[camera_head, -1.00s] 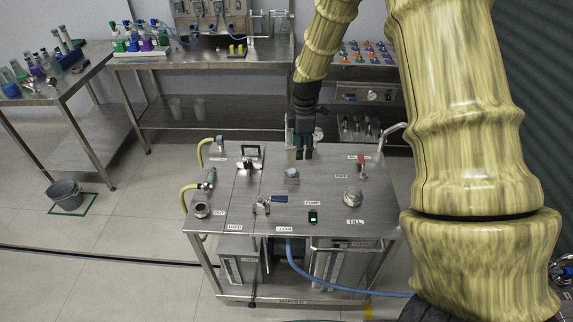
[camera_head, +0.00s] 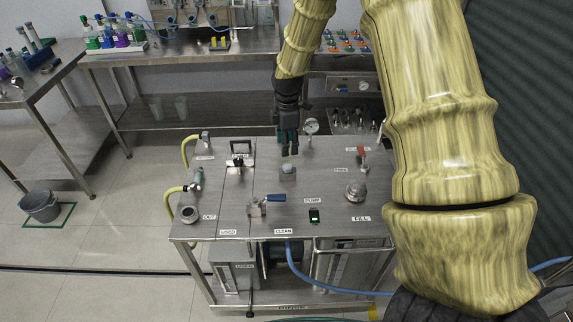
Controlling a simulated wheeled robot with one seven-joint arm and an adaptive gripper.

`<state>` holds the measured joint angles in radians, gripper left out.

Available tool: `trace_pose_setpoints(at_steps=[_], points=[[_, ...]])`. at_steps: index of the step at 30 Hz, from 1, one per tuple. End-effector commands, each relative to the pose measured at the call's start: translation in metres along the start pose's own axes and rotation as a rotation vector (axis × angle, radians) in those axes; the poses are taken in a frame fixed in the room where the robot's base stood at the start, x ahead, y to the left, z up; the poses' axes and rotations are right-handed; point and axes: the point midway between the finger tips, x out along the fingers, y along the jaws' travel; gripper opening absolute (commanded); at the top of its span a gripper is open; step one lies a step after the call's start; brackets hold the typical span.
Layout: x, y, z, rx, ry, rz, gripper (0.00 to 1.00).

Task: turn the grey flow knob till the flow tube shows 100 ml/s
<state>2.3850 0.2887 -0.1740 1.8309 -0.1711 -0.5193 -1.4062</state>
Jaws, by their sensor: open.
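My gripper (camera_head: 288,150) is open and empty, pointing down over the back middle of the steel skid top (camera_head: 235,215). A small grey block-like fitting (camera_head: 288,173), which may be the grey flow knob, stands just below the fingertips in the picture. A gap seems to show between them, but the height is hard to judge. I cannot make out the flow tube or any reading; it may be hidden behind my gripper or arm.
A round gauge (camera_head: 311,126) stands behind my gripper. A blue-handled valve (camera_head: 277,200), a red-handled valve (camera_head: 362,155) and a round metal cap (camera_head: 356,190) rise from the top. A black toggle clamp (camera_head: 240,158) stands to the left. A bucket (camera_head: 40,206) sits on the floor.

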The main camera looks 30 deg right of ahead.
Motion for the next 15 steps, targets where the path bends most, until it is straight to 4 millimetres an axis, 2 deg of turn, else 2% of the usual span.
trace_pose_setpoints(at_steps=[15], points=[[0.061,-0.001,0.0,0.0,-0.001,-0.004,0.52]])
